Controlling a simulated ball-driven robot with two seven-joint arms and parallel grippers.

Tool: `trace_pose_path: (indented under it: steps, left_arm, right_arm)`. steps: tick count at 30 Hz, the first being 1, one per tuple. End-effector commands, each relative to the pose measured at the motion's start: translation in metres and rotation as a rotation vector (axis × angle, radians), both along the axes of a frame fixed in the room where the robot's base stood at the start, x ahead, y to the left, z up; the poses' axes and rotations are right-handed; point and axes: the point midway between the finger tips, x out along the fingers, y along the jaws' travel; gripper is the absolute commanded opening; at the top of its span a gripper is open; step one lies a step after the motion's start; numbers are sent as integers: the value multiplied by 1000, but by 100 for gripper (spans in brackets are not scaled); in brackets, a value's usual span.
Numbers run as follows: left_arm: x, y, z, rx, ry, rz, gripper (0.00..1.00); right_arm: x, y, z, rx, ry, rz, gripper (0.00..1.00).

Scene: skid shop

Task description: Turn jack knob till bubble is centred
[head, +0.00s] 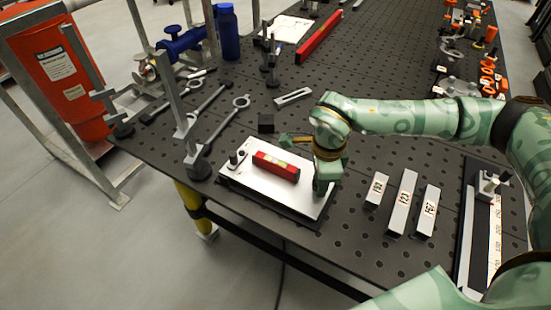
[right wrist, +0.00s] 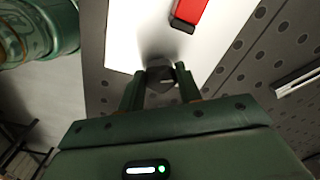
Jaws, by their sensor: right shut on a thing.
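A red spirit level (head: 276,166) lies on a white plate (head: 258,190) near the table's front edge. Its vial shows as a yellowish patch, too small to tell where the bubble is. My right gripper (head: 322,188) is at the plate's right end, pointing down. In the right wrist view its fingers (right wrist: 160,84) are shut on a dark round jack knob (right wrist: 160,76) at the plate's edge. The level's red end (right wrist: 188,12) also shows there, apart from the fingers. The knob is hidden behind the gripper in the head view. My left gripper is not in view.
Several marked metal blocks (head: 402,202) stand right of the plate. A dark board with a ruler (head: 494,240) lies farther right. Clamps and ring-ended tools (head: 220,120) lie to the left.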

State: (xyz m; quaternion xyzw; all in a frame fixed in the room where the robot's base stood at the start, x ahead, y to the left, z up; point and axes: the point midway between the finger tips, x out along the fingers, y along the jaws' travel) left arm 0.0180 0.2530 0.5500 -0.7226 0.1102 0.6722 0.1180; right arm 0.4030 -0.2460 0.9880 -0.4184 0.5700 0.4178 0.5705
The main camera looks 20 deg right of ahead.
Motion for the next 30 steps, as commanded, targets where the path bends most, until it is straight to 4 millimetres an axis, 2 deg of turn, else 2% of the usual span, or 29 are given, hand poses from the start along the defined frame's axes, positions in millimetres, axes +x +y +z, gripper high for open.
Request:
trace_pose_path:
  steps: [1,5,15,30]
  left_arm:
    - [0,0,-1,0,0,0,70]
    - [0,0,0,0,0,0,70]
    - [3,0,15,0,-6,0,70]
    - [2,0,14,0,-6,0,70]
  right_arm:
    - [-5,0,-5,-3,19,-1,16]
    - [-6,0,-4,-2,20,-15,16]
    - [-5,0,-3,-6,18,-398,16]
    - [-5,0,-5,-5,18,-420,16]
